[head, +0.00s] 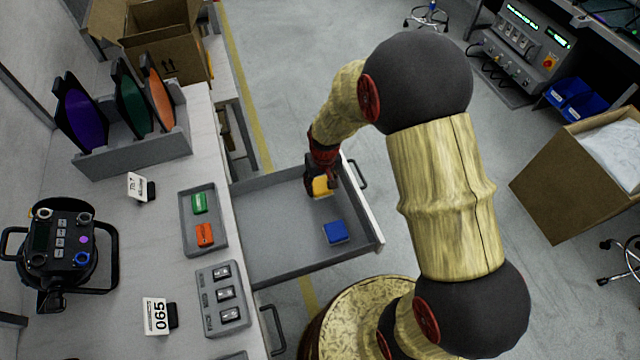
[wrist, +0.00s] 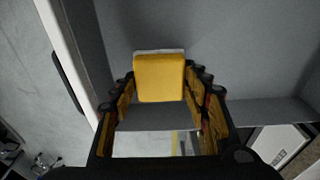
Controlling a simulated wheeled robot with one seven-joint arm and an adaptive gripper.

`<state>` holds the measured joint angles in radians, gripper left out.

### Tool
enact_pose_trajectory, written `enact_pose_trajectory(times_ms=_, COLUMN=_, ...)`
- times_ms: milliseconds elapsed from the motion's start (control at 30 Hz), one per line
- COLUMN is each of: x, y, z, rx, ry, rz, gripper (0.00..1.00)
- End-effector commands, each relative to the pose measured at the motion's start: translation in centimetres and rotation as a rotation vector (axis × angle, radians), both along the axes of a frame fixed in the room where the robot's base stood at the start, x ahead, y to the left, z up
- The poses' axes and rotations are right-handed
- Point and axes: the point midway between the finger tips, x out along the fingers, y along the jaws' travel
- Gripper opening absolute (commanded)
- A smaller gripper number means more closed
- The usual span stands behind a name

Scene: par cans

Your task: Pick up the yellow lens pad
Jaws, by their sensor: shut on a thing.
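The yellow lens pad (head: 321,186) is at my gripper (head: 322,178), over the open grey drawer (head: 275,262) near its far right corner. In the wrist view the pad (wrist: 159,78) sits between the fingertips of my gripper (wrist: 160,85), with a pale edge showing behind its top. My gripper is shut on the pad. I cannot tell whether the pad still touches the drawer floor. A blue pad (head: 335,232) lies apart in the same drawer, nearer the front.
A grey tray (head: 184,222) on the bench holds a green pad (head: 199,202) and an orange pad (head: 205,235). A switch panel (head: 208,317) lies nearby. Drawer walls surround my gripper; the drawer's left part is bare. A cardboard box (head: 560,190) stands at right.

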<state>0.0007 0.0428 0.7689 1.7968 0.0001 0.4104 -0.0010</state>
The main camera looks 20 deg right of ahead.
Motion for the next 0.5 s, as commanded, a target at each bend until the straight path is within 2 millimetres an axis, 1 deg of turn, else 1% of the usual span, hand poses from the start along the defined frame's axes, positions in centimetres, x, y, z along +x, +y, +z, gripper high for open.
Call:
enact_pose_trajectory(times_ms=33, x=-1.0, y=0.0, z=1.5, rx=0.000, ry=0.000, rz=0.000, gripper=0.21)
enact_pose_trajectory(times_ms=200, x=-4.2, y=-0.1, z=5.4, rx=0.000, ry=-0.001, rz=0.000, gripper=0.21)
enact_pose_trajectory(times_ms=300, x=-6.8, y=-0.2, z=6.4, rx=0.000, ry=0.002, rz=0.000, gripper=0.21)
enact_pose_trajectory(times_ms=400, x=-8.9, y=-0.2, z=7.3, rx=0.000, ry=0.001, rz=0.000, gripper=0.21)
enact_pose_trajectory(times_ms=500, x=-10.6, y=-0.3, z=8.0, rx=0.000, ry=0.001, rz=0.000, gripper=0.21)
